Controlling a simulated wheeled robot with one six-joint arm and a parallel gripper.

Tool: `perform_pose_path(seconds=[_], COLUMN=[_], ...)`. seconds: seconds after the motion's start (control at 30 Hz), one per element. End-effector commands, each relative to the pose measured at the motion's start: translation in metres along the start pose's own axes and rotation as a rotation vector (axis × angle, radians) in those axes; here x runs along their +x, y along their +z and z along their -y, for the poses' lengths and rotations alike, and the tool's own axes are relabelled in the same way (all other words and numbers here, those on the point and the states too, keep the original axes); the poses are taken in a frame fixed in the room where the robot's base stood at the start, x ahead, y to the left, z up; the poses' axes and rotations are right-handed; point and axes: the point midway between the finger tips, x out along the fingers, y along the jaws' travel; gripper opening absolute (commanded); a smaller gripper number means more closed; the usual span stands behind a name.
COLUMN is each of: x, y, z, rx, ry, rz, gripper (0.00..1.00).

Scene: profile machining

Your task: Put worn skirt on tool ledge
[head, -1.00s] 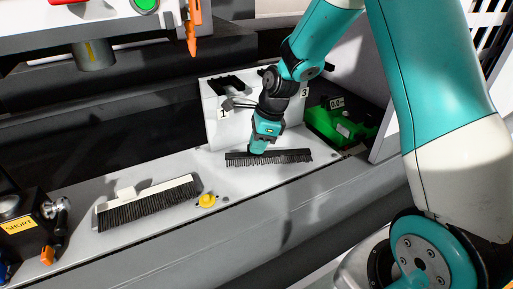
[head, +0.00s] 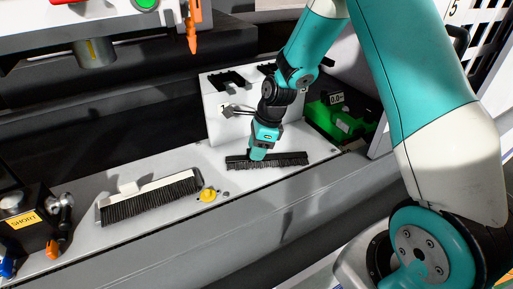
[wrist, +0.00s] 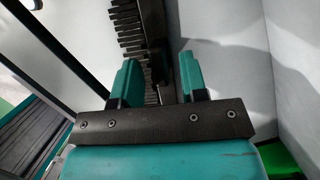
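A dark strip brush with uneven black bristles, which seems to be the worn skirt (head: 285,160), lies on the light grey ledge (head: 220,180) in the head view. My gripper (head: 257,155) points down at its left half. In the wrist view, my gripper (wrist: 160,82) has its two teal fingers apart, one on each side of the dark skirt (wrist: 152,28). Gaps show between the fingers and the strip, so it looks open around it. A second brush with a white back (head: 150,198) lies further left on the ledge.
A white holder block with numbered slots (head: 222,120) stands behind my gripper. A green box (head: 342,118) is at right. A yellow knob (head: 208,195) sits between the brushes. A black block marked SHORT (head: 22,222) is at left. An orange-tipped part (head: 193,30) hangs above.

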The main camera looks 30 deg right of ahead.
Motion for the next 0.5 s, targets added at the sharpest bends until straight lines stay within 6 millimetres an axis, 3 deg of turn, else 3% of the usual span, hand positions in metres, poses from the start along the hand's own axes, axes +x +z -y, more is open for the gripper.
perform_pose_path(seconds=[0.13, 0.5], x=[-0.011, -0.034], y=[-0.002, -0.084], z=[0.001, 0.001], rx=[0.001, 0.006], ry=[-0.005, -0.002], rz=[0.002, 0.0], gripper=[0.4, 0.4])
